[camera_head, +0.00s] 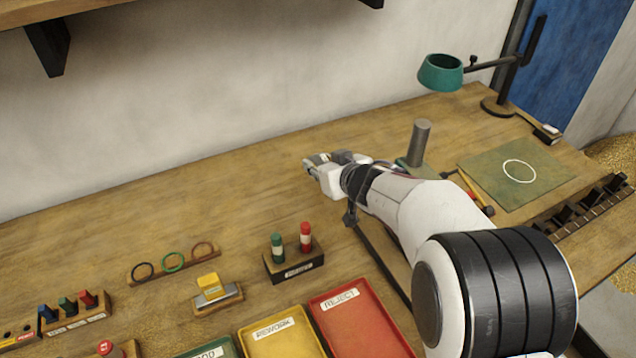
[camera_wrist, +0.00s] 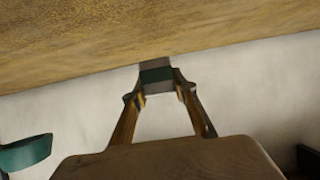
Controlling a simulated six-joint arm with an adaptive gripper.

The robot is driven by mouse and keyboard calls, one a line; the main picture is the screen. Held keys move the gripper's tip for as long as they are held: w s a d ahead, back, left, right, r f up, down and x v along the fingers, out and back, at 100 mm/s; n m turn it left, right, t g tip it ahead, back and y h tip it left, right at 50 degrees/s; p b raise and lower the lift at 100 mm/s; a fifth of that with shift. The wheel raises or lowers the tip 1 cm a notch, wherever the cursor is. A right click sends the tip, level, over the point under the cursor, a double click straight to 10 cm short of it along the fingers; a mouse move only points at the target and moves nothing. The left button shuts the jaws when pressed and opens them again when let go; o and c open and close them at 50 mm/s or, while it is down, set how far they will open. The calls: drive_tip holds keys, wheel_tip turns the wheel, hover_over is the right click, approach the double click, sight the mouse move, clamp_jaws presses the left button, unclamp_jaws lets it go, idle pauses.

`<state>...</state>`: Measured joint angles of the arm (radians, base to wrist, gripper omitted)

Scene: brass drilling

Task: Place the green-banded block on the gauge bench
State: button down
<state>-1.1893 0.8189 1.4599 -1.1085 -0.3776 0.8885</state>
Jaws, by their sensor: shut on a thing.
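My gripper (camera_wrist: 158,92) is shut on the green-banded block (camera_wrist: 156,76), a grey block with a dark green band, at its fingertips in the wrist view. In the head view my gripper (camera_head: 316,166) points left over the middle of the wooden bench (camera_head: 150,220), and the block is too small and hidden to make out clearly. The gripper lies level, and the block appears held clear of the bench surface. A green mat (camera_head: 480,185) with a white ring lies on the bench at the right. No label marks which part is the gauge bench.
Red (camera_head: 360,322) and yellow (camera_head: 282,335) trays lie in front, with a green tray partly cut off. A holder (camera_head: 295,265) with green and red pegs, a stand (camera_head: 218,298) and ring rack (camera_head: 172,264) are left. A grey cylinder (camera_head: 419,142) and teal lamp (camera_head: 441,73) stand behind.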

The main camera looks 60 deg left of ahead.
sight(320, 193)
drive_tip(key=shift+f, duration=1.15)
drive_tip(key=shift+f, duration=1.85)
drive_tip(key=shift+f, duration=0.15)
drive_tip(key=c, duration=1.6)
unclamp_jaws()
drive_tip(key=shift+f, duration=0.1)
drive_tip(key=shift+v, duration=6.1)
